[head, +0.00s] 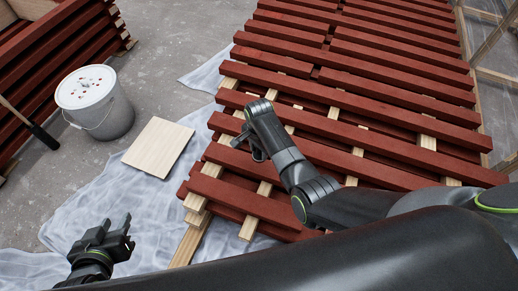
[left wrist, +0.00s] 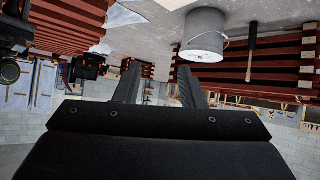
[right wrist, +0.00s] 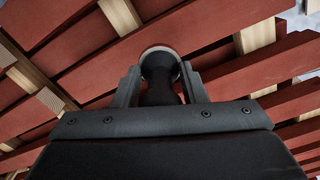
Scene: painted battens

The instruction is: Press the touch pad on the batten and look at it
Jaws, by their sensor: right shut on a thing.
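Red-painted battens (head: 350,100) lie in rows across pale wooden bearers at centre and right. My right gripper (head: 249,148) is over the battens near the stack's left end, pointing down. In the right wrist view its fingers are shut on the touch pad (right wrist: 160,64), a round dark pad with a pale and reddish rim and a dark stem. Red battens (right wrist: 230,70) lie behind it. I cannot tell whether the pad touches a batten; its face is turned away. My left gripper (head: 116,224) is open and empty over the plastic sheet at lower left.
A white lidded bucket (head: 108,118) with red spots on its lid stands at the left. A pale square board (head: 158,146) lies on the crumpled plastic sheet (head: 75,208). A dark-handled tool (head: 43,136) leans near another red batten stack (head: 60,50). Grey floor shows between.

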